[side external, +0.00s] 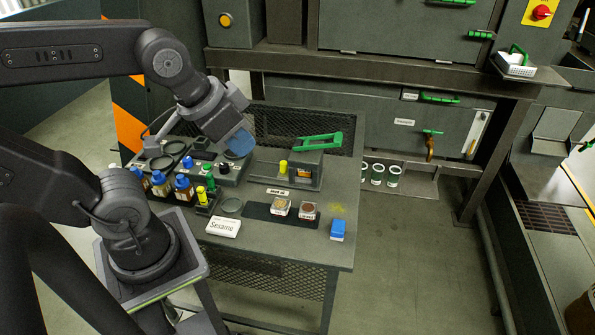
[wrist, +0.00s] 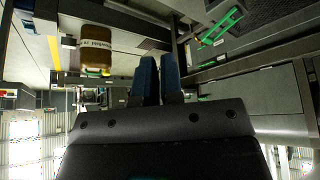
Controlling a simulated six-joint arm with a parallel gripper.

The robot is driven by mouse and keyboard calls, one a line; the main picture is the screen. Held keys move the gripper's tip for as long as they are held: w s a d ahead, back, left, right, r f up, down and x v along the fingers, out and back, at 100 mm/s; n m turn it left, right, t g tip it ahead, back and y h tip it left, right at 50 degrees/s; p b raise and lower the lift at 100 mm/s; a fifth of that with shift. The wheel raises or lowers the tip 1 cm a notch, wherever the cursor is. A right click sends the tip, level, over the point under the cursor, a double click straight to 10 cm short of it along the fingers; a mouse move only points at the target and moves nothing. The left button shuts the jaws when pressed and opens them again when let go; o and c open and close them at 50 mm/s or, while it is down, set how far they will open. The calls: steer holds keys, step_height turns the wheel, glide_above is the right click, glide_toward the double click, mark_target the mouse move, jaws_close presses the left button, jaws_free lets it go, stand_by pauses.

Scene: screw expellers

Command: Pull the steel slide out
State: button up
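My gripper (side external: 238,142) has blue fingers and hangs above the back of the work table, left of the green lever. In the wrist view its two fingers (wrist: 159,80) lie side by side, almost touching, with nothing seen between them. I cannot tell for sure which part is the steel slide. The grey machine behind the table has a green bar handle (side external: 440,98) on its upper edge and a smaller green handle (side external: 432,132) below, both apart from my gripper. A green handle (wrist: 222,27) also shows at upper right in the wrist view.
The table (side external: 335,255) holds several bottles (side external: 160,183), a green-levered device (side external: 305,165), a Sesame card (side external: 223,227), two sample boxes (side external: 281,207) and a blue-topped block (side external: 338,229). White-rimmed cups (side external: 378,173) stand beyond it. The floor (side external: 425,260) at right is clear.

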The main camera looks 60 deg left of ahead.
steer(key=shift+o, duration=0.7)
steer(key=shift+w+a+n, duration=0.15)
steer(key=shift+w+n, duration=0.25)
steer(key=o, duration=0.5)
steer(key=w+a+n, duration=0.1)
steer(key=w+n, duration=0.1)
steer(key=w+a+f+n, duration=0.1)
steer(key=w+n, duration=0.1)
steer(key=w+a+n+g, duration=0.1)
steer(key=w+n, duration=0.1)
steer(key=n, duration=0.1)
steer(key=shift+w+a+f+h, duration=0.25)
steer(key=shift+w+a+h, duration=0.05)
steer(key=shift+c, duration=0.2)
steer(key=shift+o, duration=0.9)
steer(key=w+a+f+n, duration=0.4)
steer(key=w+a+n, duration=0.3)
steer(key=a+n, duration=0.1)
steer(key=shift+f+n+g+h, duration=0.2)
steer(key=shift+n+g+h, duration=0.2)
steer(key=n, duration=1.3)
glide_above(283, 162)
steer(key=s+a, duration=0.3)
steer(key=s, duration=0.2)
step_height(283, 162, down, 12)
steer(key=shift+h, duration=0.4)
steer(key=x, duration=1.3)
steer(key=shift+w+d+f, duration=0.2)
steer(key=shift+w+d, duration=0.05)
steer(key=shift+c, duration=0.4)
